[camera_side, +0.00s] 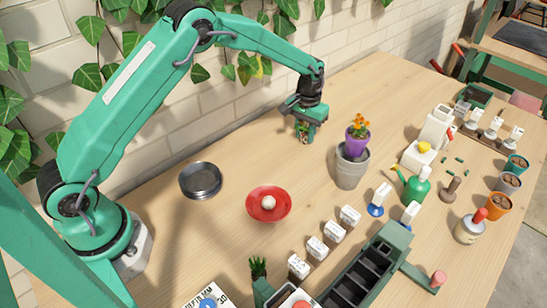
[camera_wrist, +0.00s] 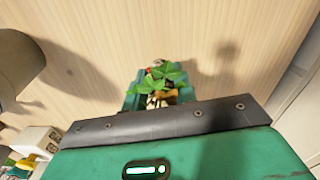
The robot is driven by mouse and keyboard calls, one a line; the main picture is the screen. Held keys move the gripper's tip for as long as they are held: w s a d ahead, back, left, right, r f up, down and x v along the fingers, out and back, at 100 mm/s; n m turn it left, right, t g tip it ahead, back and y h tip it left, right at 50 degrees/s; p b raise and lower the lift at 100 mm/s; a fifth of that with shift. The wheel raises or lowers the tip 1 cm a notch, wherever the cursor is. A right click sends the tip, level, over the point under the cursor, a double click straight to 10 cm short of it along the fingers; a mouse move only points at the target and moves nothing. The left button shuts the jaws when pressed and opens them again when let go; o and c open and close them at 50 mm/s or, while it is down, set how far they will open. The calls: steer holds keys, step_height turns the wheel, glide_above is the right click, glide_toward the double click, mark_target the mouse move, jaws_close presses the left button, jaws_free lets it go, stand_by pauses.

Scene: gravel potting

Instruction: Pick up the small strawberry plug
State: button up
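The small strawberry plug (camera_wrist: 163,78) shows in the wrist view as a tuft of green leaves with a bit of red and white. It sits between the two teal fingers of my gripper (camera_wrist: 158,97), and the leaves hide where the fingertips meet it. In the side view my gripper (camera_side: 304,130) points down near the back of the table, left of the grey pot. A small brownish-green bit of the plug (camera_side: 304,137) shows between the fingers there. I cannot tell whether the fingers press on it or whether it is off the table.
A grey pot (camera_side: 351,172) holding a purple pot (camera_side: 355,143) with orange flowers stands right of my gripper. A red dish (camera_side: 283,206) with a pale ball and a dark round pan (camera_side: 200,181) lie in front. A green watering can (camera_side: 414,187) stands further right.

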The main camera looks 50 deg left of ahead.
steer(key=shift+r, duration=0.1)
steer(key=shift+r, duration=0.5)
step_height(320, 180, up, 3)
steer(key=shift+r, duration=0.15)
steer(key=s+d+r, duration=0.6)
steer(key=d, duration=0.3)
steer(key=shift+s+d+r, duration=0.25)
steer(key=shift+s+r, duration=0.05)
steer(key=shift+s, duration=0.1)
steer(key=shift+s, duration=0.1)
